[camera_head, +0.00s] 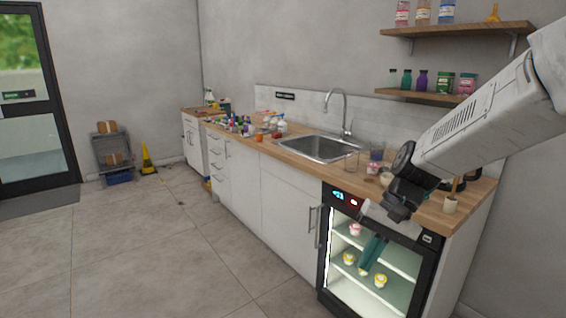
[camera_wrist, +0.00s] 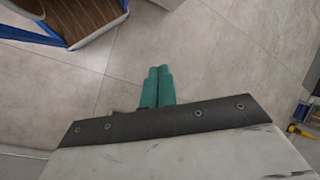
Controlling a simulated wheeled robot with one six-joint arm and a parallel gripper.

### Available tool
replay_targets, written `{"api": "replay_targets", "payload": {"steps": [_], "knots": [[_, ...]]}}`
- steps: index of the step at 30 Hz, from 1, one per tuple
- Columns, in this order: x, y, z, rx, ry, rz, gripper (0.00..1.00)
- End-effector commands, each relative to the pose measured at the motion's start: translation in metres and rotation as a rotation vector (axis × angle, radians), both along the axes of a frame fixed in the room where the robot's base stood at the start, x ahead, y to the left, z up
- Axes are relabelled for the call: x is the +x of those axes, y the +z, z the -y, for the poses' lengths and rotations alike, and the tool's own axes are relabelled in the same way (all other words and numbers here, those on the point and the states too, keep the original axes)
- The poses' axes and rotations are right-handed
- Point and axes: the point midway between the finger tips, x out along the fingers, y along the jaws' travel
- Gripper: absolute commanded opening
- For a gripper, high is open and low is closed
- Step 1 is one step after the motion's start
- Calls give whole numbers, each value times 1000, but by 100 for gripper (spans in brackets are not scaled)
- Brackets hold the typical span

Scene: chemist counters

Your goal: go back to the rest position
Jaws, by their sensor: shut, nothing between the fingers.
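My gripper (camera_head: 372,254) has teal fingers and hangs from my white and black arm on the right in the head view. It points down in front of the lit, black-framed fridge (camera_head: 430,262) under the counter. In the wrist view my gripper (camera_wrist: 158,70) shows its two teal fingers side by side and together, with nothing between them, over grey floor tiles (camera_wrist: 225,50). The arm hides part of the counter's right end and part of the fridge front.
The wooden counter (camera_head: 290,150) holds a sink (camera_head: 325,148) and many small items. Small cups (camera_head: 380,281) stand inside the fridge. Shelves (camera_head: 455,30) hang above. The floor at left is clear up to a grey cart (camera_head: 113,150). A blue-edged object (camera_wrist: 75,22) shows in the wrist view.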

Motion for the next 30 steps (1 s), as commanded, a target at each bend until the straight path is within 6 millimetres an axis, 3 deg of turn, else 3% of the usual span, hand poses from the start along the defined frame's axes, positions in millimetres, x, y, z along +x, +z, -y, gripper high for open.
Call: {"api": "replay_targets", "payload": {"steps": [1, 6, 15, 21, 30], "knots": [[-23, 9, 10, -40, 37, 20, 0], [-93, 25, 44, -186, 153, 69, 0], [-186, 40, 89, -395, 257, 205, 0], [-210, 54, 93, -428, 238, 320, 0], [-213, 65, 93, -434, 225, 375, 0]]}}
